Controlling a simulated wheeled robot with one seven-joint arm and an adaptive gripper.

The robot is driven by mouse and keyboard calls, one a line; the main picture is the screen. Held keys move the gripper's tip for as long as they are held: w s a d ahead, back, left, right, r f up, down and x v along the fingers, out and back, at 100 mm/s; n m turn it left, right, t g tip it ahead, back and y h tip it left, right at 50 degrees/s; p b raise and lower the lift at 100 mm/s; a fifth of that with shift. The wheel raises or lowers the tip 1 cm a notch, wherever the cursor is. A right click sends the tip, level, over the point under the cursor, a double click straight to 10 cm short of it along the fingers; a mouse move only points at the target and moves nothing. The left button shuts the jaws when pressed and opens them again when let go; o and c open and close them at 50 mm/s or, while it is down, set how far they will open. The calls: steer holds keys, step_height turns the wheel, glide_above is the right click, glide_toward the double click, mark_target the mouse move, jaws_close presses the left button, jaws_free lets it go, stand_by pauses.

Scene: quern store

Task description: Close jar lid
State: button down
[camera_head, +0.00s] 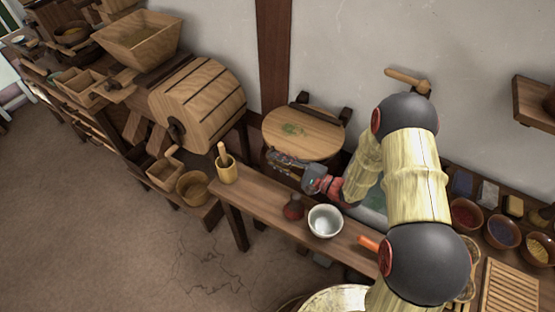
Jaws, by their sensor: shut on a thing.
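A round wooden lid (303,133) with a green mark on its face sits by the wall, behind the narrow bench. It looks tilted on top of a dark jar (276,166), of which only a little shows beneath the lid. My gripper (275,157) reaches in from the right, pointing left, at the lid's near left edge. Its jaws look shut at that edge, seemingly on the lid. The fingertips are small and their exact contact is hard to make out. My gripper and arm hide part of the jar and the lid's near side.
The bench (265,195) holds a wooden mortar with pestle (227,170), a dark red flask (293,208) and a white bowl (325,221), close below my arm. A wooden drum (197,103) stands left. Several bowls (501,232) sit right. The floor at lower left is clear.

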steer(key=c, duration=1.8)
jaws_free()
steer(key=v, duration=1.2)
steer(key=shift+r, duration=0.1)
